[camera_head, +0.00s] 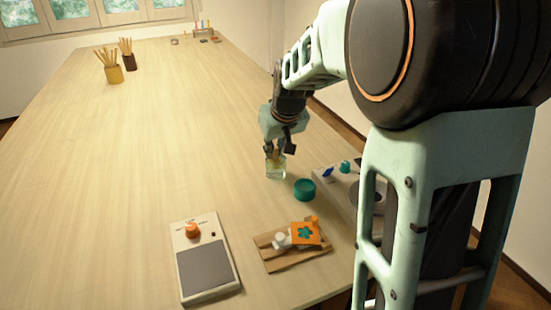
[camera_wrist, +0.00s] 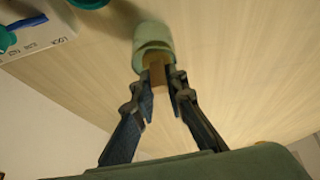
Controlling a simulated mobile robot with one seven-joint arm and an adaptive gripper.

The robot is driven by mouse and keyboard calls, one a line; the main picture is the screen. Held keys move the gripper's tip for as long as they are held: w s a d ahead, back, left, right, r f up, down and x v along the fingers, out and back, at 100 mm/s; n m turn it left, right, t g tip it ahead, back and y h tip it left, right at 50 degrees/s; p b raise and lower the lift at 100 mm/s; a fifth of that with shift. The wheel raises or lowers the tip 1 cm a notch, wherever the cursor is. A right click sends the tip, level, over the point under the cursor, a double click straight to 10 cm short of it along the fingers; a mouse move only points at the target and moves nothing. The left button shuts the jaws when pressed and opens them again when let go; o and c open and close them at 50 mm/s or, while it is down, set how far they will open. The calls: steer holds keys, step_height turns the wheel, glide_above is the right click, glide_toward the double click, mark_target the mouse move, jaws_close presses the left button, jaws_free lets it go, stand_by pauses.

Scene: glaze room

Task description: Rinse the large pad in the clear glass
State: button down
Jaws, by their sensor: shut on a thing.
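The clear glass (camera_head: 275,170) stands upright on the table, with pale green liquid in it. My gripper (camera_head: 276,150) is right above it, pointing down, with the fingertips at about the rim. In the wrist view my gripper (camera_wrist: 162,85) is shut on a small tan piece, the large pad (camera_wrist: 157,70) as far as I can tell. The pad reaches into the mouth of the glass, which also shows in the wrist view (camera_wrist: 152,35). The pad's lower end is hidden, so I cannot tell whether it touches the liquid.
A teal round pot (camera_head: 304,190) stands just right of the glass. A white device (camera_head: 335,181) with blue and teal parts is further right. A wooden rack (camera_head: 285,262) holds a white knobbed piece and an orange flower block. A grey-topped panel (camera_head: 205,268) is front left.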

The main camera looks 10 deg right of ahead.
mark_target(276, 147)
steer(key=shift+d+r, duration=0.15)
steer(key=shift+r, duration=0.1)
steer(key=shift+r+p, duration=1.3)
steer(key=shift+r, duration=0.65)
steer(key=shift+r+p, duration=1.25)
steer(key=shift+r, duration=0.55)
